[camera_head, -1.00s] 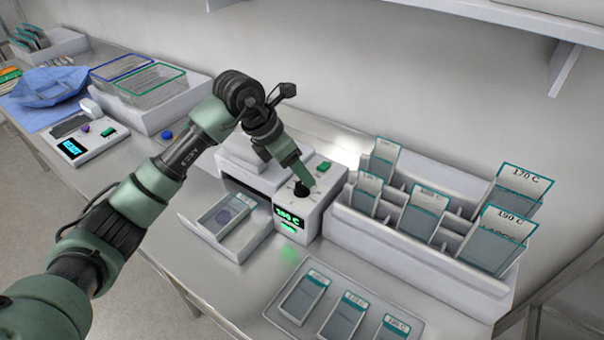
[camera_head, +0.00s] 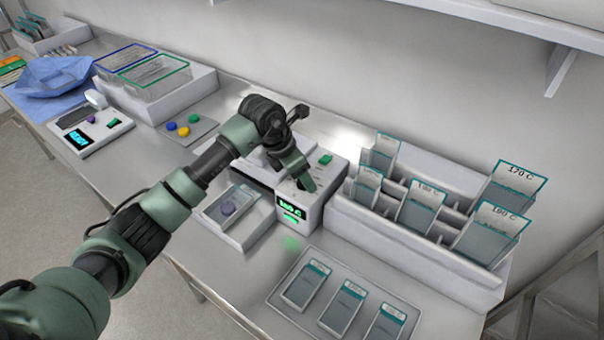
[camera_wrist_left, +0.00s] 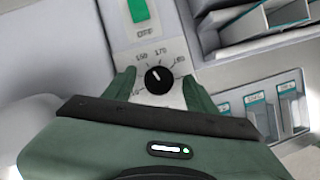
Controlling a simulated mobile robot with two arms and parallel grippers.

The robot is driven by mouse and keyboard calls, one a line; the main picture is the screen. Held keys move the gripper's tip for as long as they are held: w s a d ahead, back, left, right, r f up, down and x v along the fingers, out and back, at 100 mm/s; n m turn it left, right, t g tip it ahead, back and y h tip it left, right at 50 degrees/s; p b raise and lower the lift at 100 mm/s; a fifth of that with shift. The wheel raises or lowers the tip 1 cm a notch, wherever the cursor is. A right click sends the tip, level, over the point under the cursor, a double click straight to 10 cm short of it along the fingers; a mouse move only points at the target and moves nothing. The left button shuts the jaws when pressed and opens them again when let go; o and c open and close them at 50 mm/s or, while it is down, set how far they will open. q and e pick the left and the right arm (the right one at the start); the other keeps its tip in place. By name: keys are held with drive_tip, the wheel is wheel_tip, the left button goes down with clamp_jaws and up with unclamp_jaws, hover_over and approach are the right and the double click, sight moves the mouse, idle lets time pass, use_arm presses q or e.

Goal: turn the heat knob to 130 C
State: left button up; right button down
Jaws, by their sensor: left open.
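The black heat knob (camera_wrist_left: 158,80) sits on the white heater box (camera_head: 325,190), with numbers around it that look like 150, 170 and 190. Its white pointer mark leans up and left, towards the 150. The green display (camera_head: 289,209) on the front ends in "C", but its digits are too blurred to read surely. My left gripper (camera_wrist_left: 156,77) is open, one finger on each side of the knob, with visible gaps. In the head view its fingers (camera_head: 307,183) are over the box top and hide the knob. My right gripper is not in view.
A green switch (camera_head: 325,159) is on the box behind the knob. A slide rack (camera_head: 420,260) stands close on the right. Coloured discs (camera_head: 183,131) lie further left.

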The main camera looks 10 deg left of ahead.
use_arm(q)
clamp_jaws()
drive_tip(key=shift+n, duration=0.3)
drive_tip(key=n+t+y+b, duration=0.1)
drive_tip(key=n+b, duration=0.1)
drive_tip(key=n, duration=0.1)
drive_tip(key=shift+d+f+n, duration=0.1)
drive_tip(key=shift+n, duration=0.2)
drive_tip(key=shift+d+n+y+b, duration=0.1)
drive_tip(key=shift+n+y+b, duration=0.8)
drive_tip(key=shift+n+b, duration=0.65)
drive_tip(key=shift+n, duration=0.35)
unclamp_jaws()
drive_tip(key=shift+s, duration=0.1)
